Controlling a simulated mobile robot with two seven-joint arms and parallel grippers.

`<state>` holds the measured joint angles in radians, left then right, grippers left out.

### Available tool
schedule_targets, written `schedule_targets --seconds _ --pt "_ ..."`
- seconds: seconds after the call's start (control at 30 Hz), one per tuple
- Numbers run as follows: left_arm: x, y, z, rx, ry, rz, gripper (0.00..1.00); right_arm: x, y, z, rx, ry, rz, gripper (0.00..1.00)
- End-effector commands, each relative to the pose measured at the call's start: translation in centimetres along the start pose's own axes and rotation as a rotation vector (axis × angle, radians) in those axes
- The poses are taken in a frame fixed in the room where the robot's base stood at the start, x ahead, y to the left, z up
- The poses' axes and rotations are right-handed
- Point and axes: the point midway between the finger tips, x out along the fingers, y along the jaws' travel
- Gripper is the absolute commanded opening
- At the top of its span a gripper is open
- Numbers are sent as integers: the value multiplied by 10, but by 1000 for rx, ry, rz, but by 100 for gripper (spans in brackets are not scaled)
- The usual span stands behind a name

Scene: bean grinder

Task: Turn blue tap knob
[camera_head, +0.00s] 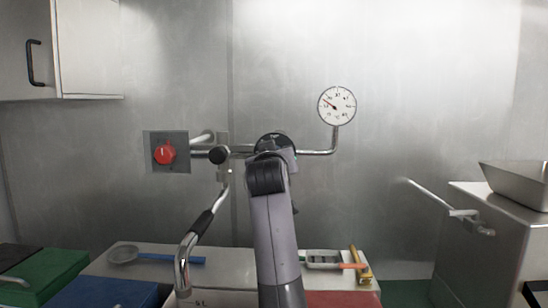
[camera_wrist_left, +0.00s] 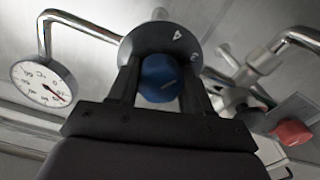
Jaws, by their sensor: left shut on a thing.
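The blue tap knob (camera_wrist_left: 160,78) sits on a round grey numbered dial (camera_wrist_left: 185,38) in the left wrist view. My left gripper (camera_wrist_left: 160,80) has one finger on each side of the knob and is shut on it. In the head view my left arm reaches up to the pipework, and its gripper (camera_head: 272,150) hides the blue knob; part of the dark dial (camera_head: 272,138) shows behind it. My right gripper is in neither view.
A round gauge (camera_head: 337,105) stands on the pipe at the right. A red knob (camera_head: 164,152) is on a wall plate at the left. A swivel spout (camera_head: 184,262) hangs over the counter. A strainer (camera_head: 124,254) and a grater (camera_head: 325,259) lie on the counter. A metal tray (camera_head: 515,182) is far right.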

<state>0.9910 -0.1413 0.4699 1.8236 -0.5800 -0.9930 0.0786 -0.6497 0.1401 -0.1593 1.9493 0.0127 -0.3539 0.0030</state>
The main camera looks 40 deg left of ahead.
Motion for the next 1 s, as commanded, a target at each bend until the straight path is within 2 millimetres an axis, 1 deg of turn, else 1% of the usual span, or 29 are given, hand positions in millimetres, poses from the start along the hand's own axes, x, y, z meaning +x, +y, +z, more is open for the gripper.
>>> schedule_targets --seconds 0.2,0.23,0.27,0.3,0.67,0.77,1.0 --pt "0 0 2 1 -6 0 19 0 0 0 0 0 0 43" --pt "0 0 2 2 -6 0 53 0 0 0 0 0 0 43" --pt "0 0 2 2 -6 0 62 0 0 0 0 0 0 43" --pt "0 0 2 2 -6 0 75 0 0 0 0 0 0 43" --pt "-3 0 1 2 -2 0 75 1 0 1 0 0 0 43" --pt "-11 0 2 2 0 1 75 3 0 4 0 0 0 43" --pt "-46 0 3 0 -2 1 75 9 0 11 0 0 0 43"
